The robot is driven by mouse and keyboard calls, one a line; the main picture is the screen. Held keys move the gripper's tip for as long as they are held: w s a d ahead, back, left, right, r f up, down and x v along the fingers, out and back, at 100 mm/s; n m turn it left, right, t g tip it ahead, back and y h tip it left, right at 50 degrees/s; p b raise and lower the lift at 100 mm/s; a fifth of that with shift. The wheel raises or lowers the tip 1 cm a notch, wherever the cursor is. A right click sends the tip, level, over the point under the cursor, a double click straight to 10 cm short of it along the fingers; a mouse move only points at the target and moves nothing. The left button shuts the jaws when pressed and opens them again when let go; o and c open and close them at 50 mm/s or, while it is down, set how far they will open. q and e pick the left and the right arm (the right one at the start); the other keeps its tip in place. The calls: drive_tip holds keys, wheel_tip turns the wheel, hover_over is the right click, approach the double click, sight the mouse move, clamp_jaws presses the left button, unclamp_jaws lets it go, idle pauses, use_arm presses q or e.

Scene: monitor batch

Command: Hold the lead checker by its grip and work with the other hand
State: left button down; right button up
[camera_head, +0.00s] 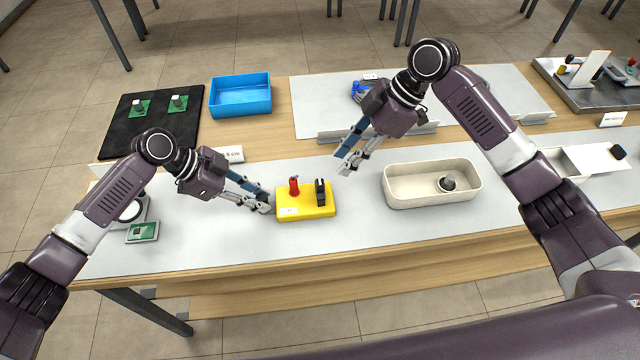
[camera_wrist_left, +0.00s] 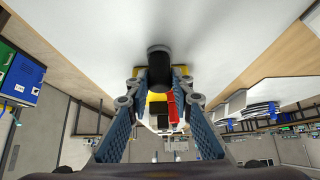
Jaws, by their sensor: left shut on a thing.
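The lead checker, a yellow block (camera_head: 300,212), lies on the light bench mat near its front edge. A red upright part (camera_head: 294,187) and a black upright part (camera_head: 320,192) stand on it. My left gripper (camera_head: 266,204) is at its left side, shut on its dark grip. The grip (camera_wrist_left: 160,65) shows between the fingers in the left wrist view, with yellow and red parts behind it. In the head view the fingers hide the grip. My right gripper (camera_head: 343,164) is open and empty, above the mat, to the right and behind the checker.
A cream tray (camera_head: 395,198) with a dark round thing (camera_head: 447,183) stands to the right. A blue bin (camera_head: 240,95) and a black mat (camera_head: 150,108) with green boards are at the back left. A green board (camera_head: 142,232) lies left. The mat between checker and tray is clear.

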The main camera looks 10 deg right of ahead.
drive_tip(key=shift+s+x, duration=0.15)
drive_tip(key=shift+x, duration=2.1)
drive_tip(key=shift+s+x, duration=0.15)
drive_tip(key=shift+x, duration=2.1)
drive_tip(key=shift+c, duration=0.5)
drive_tip(key=shift+f, duration=0.1)
clamp_jaws()
